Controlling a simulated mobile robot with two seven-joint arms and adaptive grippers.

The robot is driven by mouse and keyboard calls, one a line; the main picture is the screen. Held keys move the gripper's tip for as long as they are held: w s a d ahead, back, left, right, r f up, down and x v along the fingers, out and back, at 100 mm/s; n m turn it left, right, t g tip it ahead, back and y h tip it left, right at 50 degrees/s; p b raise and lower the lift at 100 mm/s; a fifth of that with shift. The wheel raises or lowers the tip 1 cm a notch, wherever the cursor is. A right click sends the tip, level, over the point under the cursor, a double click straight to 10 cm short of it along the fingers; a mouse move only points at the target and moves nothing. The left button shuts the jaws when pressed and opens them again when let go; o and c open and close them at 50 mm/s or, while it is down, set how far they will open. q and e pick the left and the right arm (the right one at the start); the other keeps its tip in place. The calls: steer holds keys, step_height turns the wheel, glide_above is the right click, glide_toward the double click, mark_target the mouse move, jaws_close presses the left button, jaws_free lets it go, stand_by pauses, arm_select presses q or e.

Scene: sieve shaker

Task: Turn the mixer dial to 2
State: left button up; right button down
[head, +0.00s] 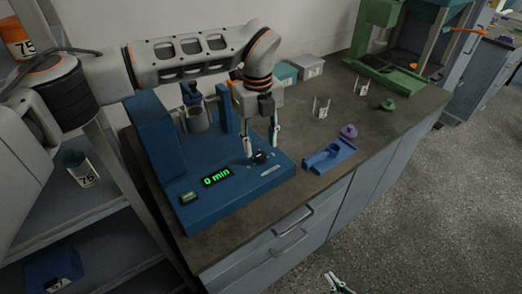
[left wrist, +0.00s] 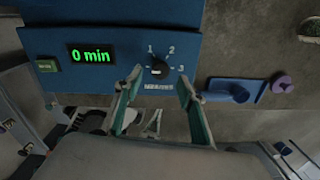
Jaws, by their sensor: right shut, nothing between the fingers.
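The mixer (head: 215,205) is a blue machine on the bench with a green "0 min" display. Its black dial (head: 261,157) is on the front right of the base. In the left wrist view the dial (left wrist: 158,68) has marks 1, 2 and 3 around it; its pointer is too small to read surely. My left gripper (head: 262,146) is open over the dial. In the left wrist view its fingertips (left wrist: 160,80) are apart, one to each side of the dial and slightly below it, with no clear contact. My right gripper (head: 338,284) is shut and empty at the bottom edge, away from the bench.
A green button (head: 189,198) is left of the display. A blue holder (head: 328,159) and a purple piece (head: 348,131) lie right of the mixer. A green machine (head: 385,50) stands at the bench's far end. Shelves (head: 95,220) flank the left side.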

mark_target(261, 154)
arm_select(q)
steer(key=shift+f, duration=1.95)
steer(key=shift+d, duration=0.1)
steer(key=c, duration=1.1)
